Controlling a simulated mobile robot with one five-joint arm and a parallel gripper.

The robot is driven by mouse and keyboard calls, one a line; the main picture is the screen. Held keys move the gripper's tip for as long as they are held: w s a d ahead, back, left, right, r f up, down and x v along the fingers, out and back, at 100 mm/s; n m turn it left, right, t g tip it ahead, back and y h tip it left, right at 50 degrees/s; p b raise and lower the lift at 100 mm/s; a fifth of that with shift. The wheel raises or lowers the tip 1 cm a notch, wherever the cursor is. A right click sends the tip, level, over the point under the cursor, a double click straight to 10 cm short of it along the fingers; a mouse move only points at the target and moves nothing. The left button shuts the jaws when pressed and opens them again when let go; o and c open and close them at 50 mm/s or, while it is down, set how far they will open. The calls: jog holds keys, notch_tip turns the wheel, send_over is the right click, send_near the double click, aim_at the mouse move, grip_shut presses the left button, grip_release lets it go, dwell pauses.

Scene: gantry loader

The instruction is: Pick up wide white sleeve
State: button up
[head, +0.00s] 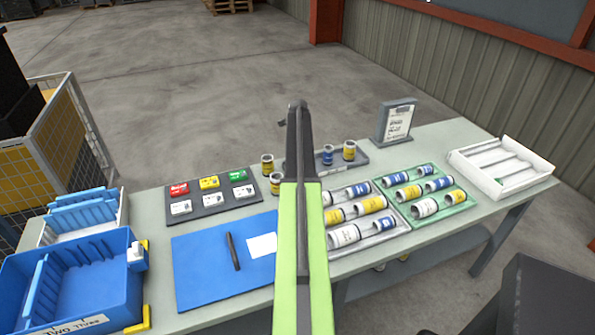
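A wide white sleeve (345,236) with printed marks lies on its side in the front of the grey tray (364,238). Another wide white sleeve (425,208) lies on its side in the front of the green tray (452,211). Both trays also hold several blue-banded and yellow-banded sleeves. My gripper (297,112) is at the end of my green arm, raised in front of the camera and apart from the sleeves. It shows nearly edge-on, so I cannot tell whether its fingers are open or shut. My arm hides the left part of the grey tray.
A small dark tray (375,158) with upright sleeves stands behind. A white bin (500,166) is at the right end. A sign (395,122) stands at the bench's back edge. On the left are a blue mat (205,265), a label board (211,200) and blue bins (75,275).

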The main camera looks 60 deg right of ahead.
grip_shut()
dwell(0.4)
jog(key=shift+w+r+p, duration=0.1)
jog(key=shift+r+p, duration=0.1)
jog(key=shift+p, duration=0.15)
